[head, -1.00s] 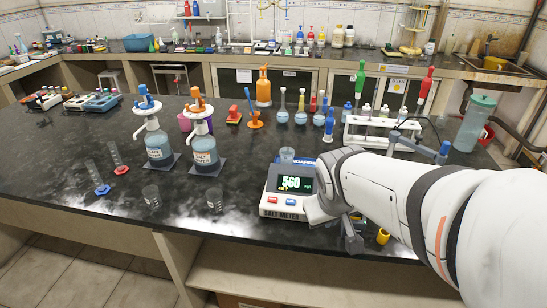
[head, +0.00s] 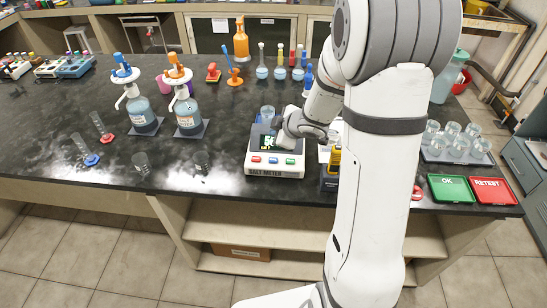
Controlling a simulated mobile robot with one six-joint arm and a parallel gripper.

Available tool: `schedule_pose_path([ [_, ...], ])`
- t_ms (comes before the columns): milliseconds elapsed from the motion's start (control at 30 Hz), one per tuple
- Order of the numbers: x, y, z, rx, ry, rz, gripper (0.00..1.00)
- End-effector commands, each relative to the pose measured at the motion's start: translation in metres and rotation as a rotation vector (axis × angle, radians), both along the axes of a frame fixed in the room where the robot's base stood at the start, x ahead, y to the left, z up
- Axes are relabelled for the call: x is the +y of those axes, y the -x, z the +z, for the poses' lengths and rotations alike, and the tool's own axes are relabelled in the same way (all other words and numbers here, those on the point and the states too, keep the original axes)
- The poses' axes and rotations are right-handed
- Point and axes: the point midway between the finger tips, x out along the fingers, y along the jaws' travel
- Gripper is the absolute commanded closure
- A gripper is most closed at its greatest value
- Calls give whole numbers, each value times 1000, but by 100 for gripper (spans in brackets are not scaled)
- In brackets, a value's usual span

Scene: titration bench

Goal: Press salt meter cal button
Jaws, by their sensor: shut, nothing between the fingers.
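The salt meter (head: 273,173) is a white box with a dark top, near the bench's front edge. It has a red button (head: 256,159), a blue button (head: 273,160) and a green button (head: 289,161) along its front; their labels are too small to read. Its lit display is partly covered by my gripper (head: 285,142). A glass beaker (head: 267,114) shows at the meter's back. My gripper is shut and empty, at the meter's right side, just behind the green button. I cannot tell whether it touches the meter.
A dark device with a yellow part (head: 333,165) stands close right of the meter. Further right are a tray of beakers (head: 457,156), a green OK pad (head: 449,188) and a red RETEST pad (head: 492,190). Two dispenser bottles (head: 188,115) stand left.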

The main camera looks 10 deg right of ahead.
Motion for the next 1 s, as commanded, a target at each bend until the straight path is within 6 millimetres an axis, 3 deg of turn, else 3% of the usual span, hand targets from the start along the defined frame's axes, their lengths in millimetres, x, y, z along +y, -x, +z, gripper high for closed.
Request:
schedule_pose_path([
  [367,-1,0,-15,1,0,-3,100],
  [800,-1,0,-71,-1,1,-4,100],
  [1000,-1,0,-87,1,1,-5,100],
])
